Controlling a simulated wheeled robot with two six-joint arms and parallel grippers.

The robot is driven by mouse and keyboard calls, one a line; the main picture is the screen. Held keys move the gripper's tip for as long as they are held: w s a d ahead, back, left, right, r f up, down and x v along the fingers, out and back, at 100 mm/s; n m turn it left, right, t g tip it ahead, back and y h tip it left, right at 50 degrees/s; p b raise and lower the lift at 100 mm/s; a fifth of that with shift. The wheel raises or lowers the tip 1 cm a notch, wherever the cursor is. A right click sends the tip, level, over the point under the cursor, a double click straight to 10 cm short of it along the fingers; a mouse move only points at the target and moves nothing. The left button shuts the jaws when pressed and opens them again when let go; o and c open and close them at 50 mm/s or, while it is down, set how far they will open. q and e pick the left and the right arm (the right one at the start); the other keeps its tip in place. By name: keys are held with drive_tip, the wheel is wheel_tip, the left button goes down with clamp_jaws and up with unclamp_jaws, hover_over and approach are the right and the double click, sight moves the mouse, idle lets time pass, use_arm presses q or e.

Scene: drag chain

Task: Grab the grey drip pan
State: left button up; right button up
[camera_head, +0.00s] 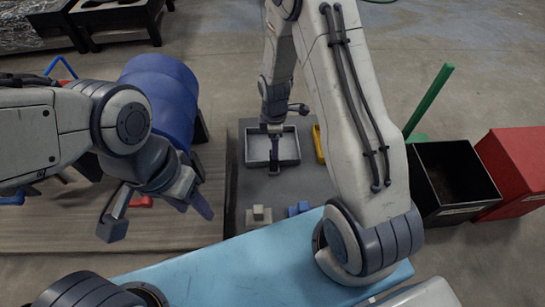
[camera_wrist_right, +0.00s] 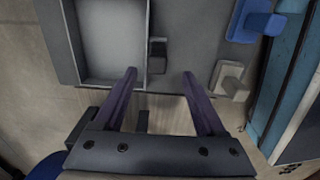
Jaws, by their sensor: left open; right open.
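The grey drip pan (camera_head: 287,152) is a shallow rectangular tray with a pale inside, lying on a dark grey surface in the middle of the head view. My right gripper (camera_head: 288,140) is over it, open and empty. In the right wrist view, the pan (camera_wrist_right: 108,40) is at the upper left, and the open fingers (camera_wrist_right: 160,72) point at its near right part. One finger is on the pan's side and the other is beyond its right wall. A small black block shows beside that wall. My left gripper (camera_head: 157,222) is open and empty, at the left.
A beige block (camera_head: 259,215) and a blue block (camera_head: 299,208) lie at the grey surface's near edge. A yellow item (camera_head: 318,143) is right of the pan. A blue drum (camera_head: 163,92) is at left. Black (camera_head: 452,178) and red (camera_head: 515,172) bins stand at right.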

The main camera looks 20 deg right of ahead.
wheel_tip(320, 180, down, 4)
drive_tip(key=shift+b, duration=0.95)
drive_tip(key=f+b, duration=0.4)
drive_tip(key=f, duration=0.1)
drive_tip(key=shift+w+b, duration=0.2)
drive_tip(key=shift+b, duration=0.15)
clamp_jaws()
